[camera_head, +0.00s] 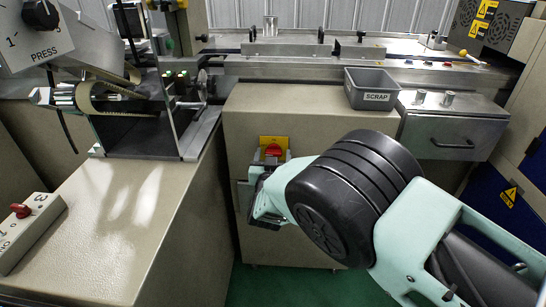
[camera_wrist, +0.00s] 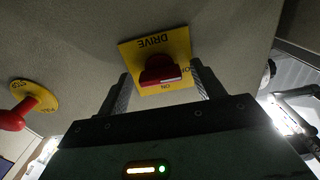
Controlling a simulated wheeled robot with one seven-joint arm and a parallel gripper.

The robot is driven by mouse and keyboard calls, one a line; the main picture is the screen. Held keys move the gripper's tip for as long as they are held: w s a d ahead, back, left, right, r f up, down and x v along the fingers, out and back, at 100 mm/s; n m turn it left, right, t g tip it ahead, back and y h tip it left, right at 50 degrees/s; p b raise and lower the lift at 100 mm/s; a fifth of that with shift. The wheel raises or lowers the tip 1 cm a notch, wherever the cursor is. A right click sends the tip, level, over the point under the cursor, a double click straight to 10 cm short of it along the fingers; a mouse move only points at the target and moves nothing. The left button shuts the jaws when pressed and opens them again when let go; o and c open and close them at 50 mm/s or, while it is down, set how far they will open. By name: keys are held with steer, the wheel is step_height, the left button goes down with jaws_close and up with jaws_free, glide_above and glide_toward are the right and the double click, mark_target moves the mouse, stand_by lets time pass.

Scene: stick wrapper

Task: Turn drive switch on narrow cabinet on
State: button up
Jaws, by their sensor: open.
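The drive switch is a red knob (camera_head: 274,151) on a yellow plate (camera_head: 282,142), on the front of the beige narrow cabinet (camera_head: 250,115). In the wrist view the yellow plate (camera_wrist: 141,55) appears upside down with the word DRIVE, and the red knob (camera_wrist: 160,71) sits in its middle. My gripper (camera_wrist: 160,78) is open, with one finger on each side of the knob. Gaps show between the fingers and the knob. In the head view my gripper (camera_head: 262,172) is at the switch and hides its lower part. Which mark the knob points to cannot be read clearly.
A red mushroom button (camera_wrist: 14,117) on a yellow plate sits beside the switch in the wrist view. A grey SCRAP bin (camera_head: 374,90) stands on the cabinet top. A metal drawer (camera_head: 454,143) is at right. A beige bench (camera_head: 120,215) stands at left. Green floor shows below.

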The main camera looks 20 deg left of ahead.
steer(key=c, duration=1)
steer(key=shift+f+m+b, duration=0.1)
steer(key=shift+m+b, duration=0.2)
steer(key=shift+b, duration=0.05)
steer(key=m+b, duration=1.6)
steer(key=m, duration=0.1)
steer(key=shift+b, duration=0.35)
steer(key=o, duration=1)
